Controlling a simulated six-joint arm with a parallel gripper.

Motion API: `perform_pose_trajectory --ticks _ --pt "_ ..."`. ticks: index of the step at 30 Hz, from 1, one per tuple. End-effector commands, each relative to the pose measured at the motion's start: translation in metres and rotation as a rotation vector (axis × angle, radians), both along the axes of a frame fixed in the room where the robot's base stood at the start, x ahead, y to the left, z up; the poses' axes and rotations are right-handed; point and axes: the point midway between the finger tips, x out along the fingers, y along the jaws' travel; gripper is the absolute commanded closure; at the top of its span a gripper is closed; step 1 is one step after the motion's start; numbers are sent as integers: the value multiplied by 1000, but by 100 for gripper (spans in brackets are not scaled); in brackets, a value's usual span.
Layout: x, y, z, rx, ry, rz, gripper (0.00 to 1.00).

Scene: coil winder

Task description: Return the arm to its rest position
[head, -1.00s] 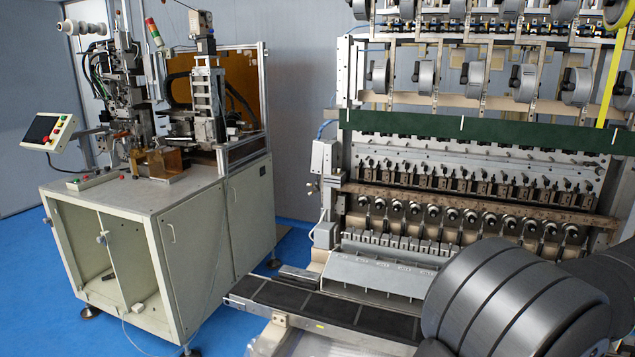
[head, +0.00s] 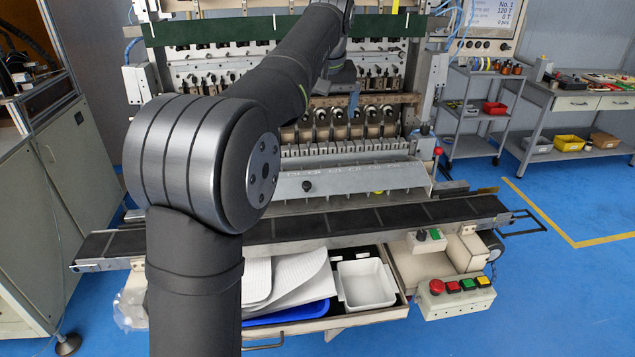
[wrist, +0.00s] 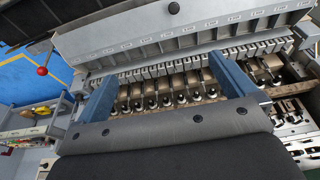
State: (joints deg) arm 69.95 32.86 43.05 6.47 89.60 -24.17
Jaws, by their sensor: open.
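My gripper (wrist: 163,72) is open in the wrist view, with its two blue fingers wide apart and nothing between them. Behind the gap shows the winder's row of spindles (wrist: 165,95). In the head view my dark arm rises from the bottom, with its large grey joint left of centre, and reaches up and away toward the coil winder (head: 350,175). A small blue finger (head: 353,103) shows at its far end, in front of the spindle row. Much of the gripper is hidden there. My arm covers part of the winder's left side.
A black conveyor (head: 400,217) runs across the winder's front. Below it, an open drawer holds a white bin (head: 366,284) and white sheets (head: 290,277). A button box (head: 455,293) juts out at the right. Shelves (head: 475,115) stand beyond open blue floor.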

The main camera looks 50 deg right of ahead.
Motion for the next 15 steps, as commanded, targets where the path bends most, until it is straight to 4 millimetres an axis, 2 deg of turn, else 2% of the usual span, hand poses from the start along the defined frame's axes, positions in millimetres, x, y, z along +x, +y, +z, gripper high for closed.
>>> perform_pose_trajectory --ticks 5,15 --pt "7 -1 -18 6 -1 0 0" --pt "19 -14 -78 5 -1 0 0"
